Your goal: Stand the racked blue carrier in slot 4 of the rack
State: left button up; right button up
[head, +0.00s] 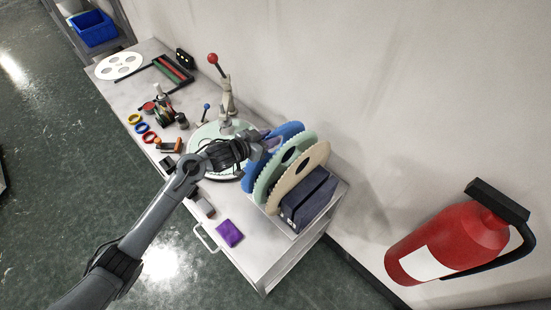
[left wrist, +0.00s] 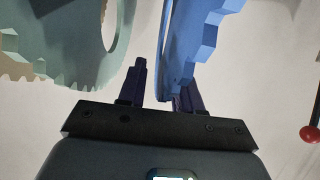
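The blue carrier (head: 286,131), a toothed disc, stands on edge at the left end of a row of discs. The rack under the row is mostly hidden, and I cannot make out slot 4. My left gripper (head: 268,146) is at the upper left part of the blue carrier. In the left wrist view the blue carrier (left wrist: 196,40) reaches down between the fingers of my left gripper (left wrist: 163,88). The fingers are apart, with a clear gap on the left finger's side; the carrier partly covers the right finger. My right gripper is in neither view.
A pale green disc (head: 269,183) and a beige disc (head: 311,164) stand right of the blue one, beside dark boxes (head: 308,198). A red-knobbed lever (head: 213,59) rises behind. A purple block (head: 229,233) lies near the front edge. A fire extinguisher (head: 449,243) is at right.

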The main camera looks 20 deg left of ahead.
pick_arm(q)
jog(key=shift+w, duration=0.1)
grip_shut()
jog(key=shift+r, duration=0.1)
dwell(1.3)
